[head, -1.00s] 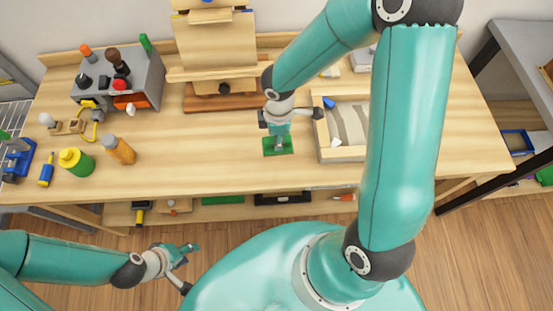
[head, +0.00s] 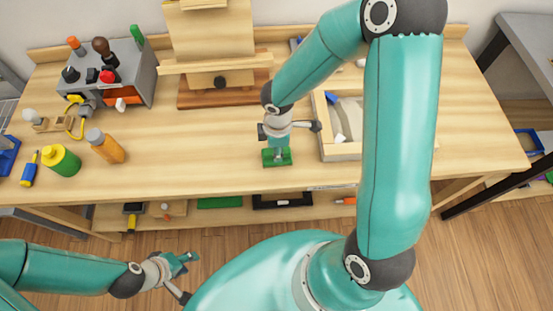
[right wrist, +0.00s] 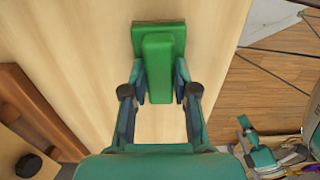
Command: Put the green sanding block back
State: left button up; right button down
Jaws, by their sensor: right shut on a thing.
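The green sanding block (head: 277,158) is near the front middle of the workbench top. My right gripper (head: 278,148) comes down from above and is shut on its raised green grip; I cannot tell whether the block touches the wood. In the right wrist view the block (right wrist: 158,27) shows with its narrower grip between the two fingers of the gripper (right wrist: 159,82). My left gripper (head: 186,275) is at lower left, in front of the bench, with fingers apart and empty.
A wooden tray (head: 324,126) is right of the block, partly behind my right arm. A wooden stand (head: 215,80) is behind. A grey tool holder (head: 138,78), an orange bottle (head: 106,147) and a green bottle (head: 61,161) are left. The lower shelf (head: 183,213) holds a green flat item (head: 220,202).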

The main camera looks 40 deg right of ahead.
jog(key=shift+f, duration=0.1)
dwell(0.4)
jog(key=c, duration=0.7)
grip_release()
jog(key=shift+c, duration=0.2)
jog(key=c, duration=0.3)
notch_tip(320, 180, up, 9)
jog(key=p, duration=0.7)
jog(key=shift+p, duration=0.35)
